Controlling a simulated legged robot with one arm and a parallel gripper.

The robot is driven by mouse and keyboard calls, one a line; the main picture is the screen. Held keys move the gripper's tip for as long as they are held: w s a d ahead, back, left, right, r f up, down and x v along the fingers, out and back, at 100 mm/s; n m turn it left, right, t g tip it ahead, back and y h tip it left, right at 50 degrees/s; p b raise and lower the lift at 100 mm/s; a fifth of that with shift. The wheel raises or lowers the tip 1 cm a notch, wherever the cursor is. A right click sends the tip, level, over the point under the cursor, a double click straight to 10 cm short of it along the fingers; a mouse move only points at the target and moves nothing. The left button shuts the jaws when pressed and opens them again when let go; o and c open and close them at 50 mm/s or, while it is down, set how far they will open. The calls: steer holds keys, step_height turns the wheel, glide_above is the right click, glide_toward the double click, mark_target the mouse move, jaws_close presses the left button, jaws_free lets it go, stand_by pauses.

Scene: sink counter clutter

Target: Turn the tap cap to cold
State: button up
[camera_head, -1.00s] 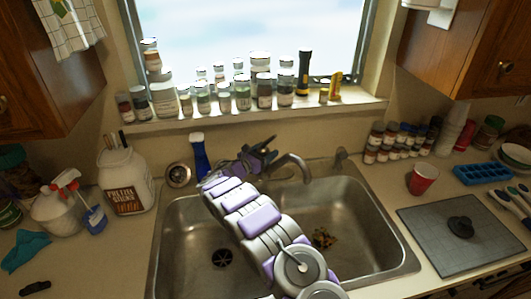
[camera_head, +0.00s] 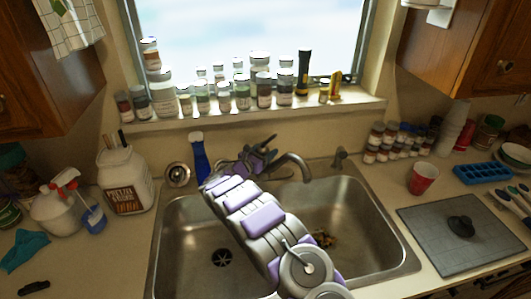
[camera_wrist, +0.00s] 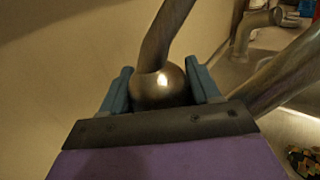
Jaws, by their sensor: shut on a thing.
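The tap cap (camera_wrist: 158,88) is a round, shiny metal dome with a lever rising from it. In the wrist view it sits between the two teal fingers of my gripper (camera_wrist: 160,85), one finger on each side. My gripper is shut on it. In the head view my gripper (camera_head: 258,158) is at the back of the sink, and my arm hides most of the cap. The curved tap spout (camera_head: 293,160) reaches to the right of my gripper. It also shows at the right of the wrist view (camera_wrist: 285,70).
The double sink (camera_head: 345,215) lies below my arm, with some scraps in its right basin. A blue bottle (camera_head: 199,158) stands close left of my gripper. Several jars (camera_head: 225,96) line the window sill behind. A red cup (camera_head: 422,178) stands on the right counter.

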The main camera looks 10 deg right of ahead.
steer(key=shift+a, duration=0.1)
steer(key=o, duration=0.7)
steer(key=shift+w, duration=0.15)
steer(key=shift+a, duration=0.1)
steer(key=p+v, duration=0.2)
steer(key=v, duration=1.5)
steer(key=shift+s+f+p, duration=0.1)
steer(key=shift+s+p, duration=0.2)
